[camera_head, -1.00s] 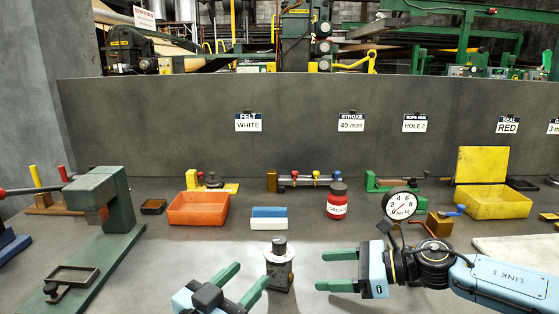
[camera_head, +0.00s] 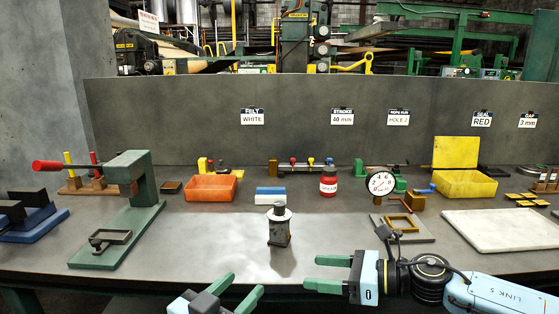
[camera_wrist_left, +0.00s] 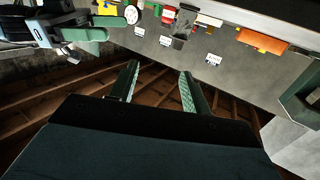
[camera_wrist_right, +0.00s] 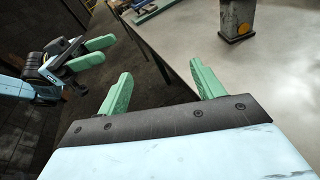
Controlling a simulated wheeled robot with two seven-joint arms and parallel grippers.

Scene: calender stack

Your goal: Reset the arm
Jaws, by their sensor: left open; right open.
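My left gripper (camera_head: 238,291) is low in the head view, in front of the table's near edge, with its green fingers apart and nothing between them. In the left wrist view its open fingers (camera_wrist_left: 158,88) have the dark floor behind them. My right gripper (camera_head: 312,274) is at the lower right, fingers pointing left, open and empty. Its fingers also show apart in the right wrist view (camera_wrist_right: 160,92), beside the table edge. A dark square post with a round flange (camera_head: 279,228) stands upright on the table beyond both grippers, touching neither.
A green press (camera_head: 140,200) stands at the left. An orange bin (camera_head: 211,188), white and blue blocks (camera_head: 269,197), a red jar (camera_head: 328,182), a dial gauge (camera_head: 381,184) and a yellow bin (camera_head: 465,184) line the back. A pale slab (camera_head: 503,229) lies right. The table's front middle is clear.

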